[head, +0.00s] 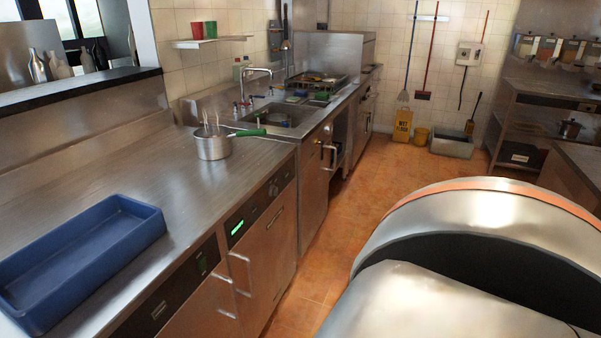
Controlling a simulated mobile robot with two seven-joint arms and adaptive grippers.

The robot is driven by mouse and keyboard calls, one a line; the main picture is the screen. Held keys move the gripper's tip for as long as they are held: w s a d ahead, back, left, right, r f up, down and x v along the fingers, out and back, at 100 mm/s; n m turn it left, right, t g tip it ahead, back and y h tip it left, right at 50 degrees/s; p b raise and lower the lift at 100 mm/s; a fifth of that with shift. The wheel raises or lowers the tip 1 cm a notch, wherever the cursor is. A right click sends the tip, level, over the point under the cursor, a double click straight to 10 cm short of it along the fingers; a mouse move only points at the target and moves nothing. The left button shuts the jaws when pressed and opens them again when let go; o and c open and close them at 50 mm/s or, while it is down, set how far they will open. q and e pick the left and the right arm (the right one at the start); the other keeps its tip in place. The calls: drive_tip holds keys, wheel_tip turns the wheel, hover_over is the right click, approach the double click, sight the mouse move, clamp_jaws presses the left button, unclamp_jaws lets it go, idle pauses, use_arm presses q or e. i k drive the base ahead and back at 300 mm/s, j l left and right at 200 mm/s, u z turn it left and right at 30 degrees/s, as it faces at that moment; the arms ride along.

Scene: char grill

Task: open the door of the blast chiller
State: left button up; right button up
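Under the steel counter on the left is a unit with a green lit display (237,228) and a control panel, which looks like the blast chiller. Its steel door (267,268) appears shut, with a bar handle (240,260) near its left edge. To its left is another shut front (205,308) with its own handle and a dark panel above. No label is readable, so I cannot tell for certain which unit is the blast chiller. Neither of my grippers is in view.
A blue tray (78,258) and a pot with a green handle (212,145) stand on the counter (170,185). A sink (275,120) lies farther back. The orange tiled floor (370,190) is clear. A large curved pale part, probably mine, fills the lower right.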

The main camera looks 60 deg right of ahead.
sight(262, 265)
drive_tip(key=z, duration=1.45)
drive_tip(key=i+z, duration=0.1)
drive_tip(key=z, duration=0.25)
drive_tip(key=i+j+z, duration=0.15)
drive_tip(key=z, duration=0.2)
drive_tip(key=i+j+z, duration=0.1)
drive_tip(key=z, duration=0.25)
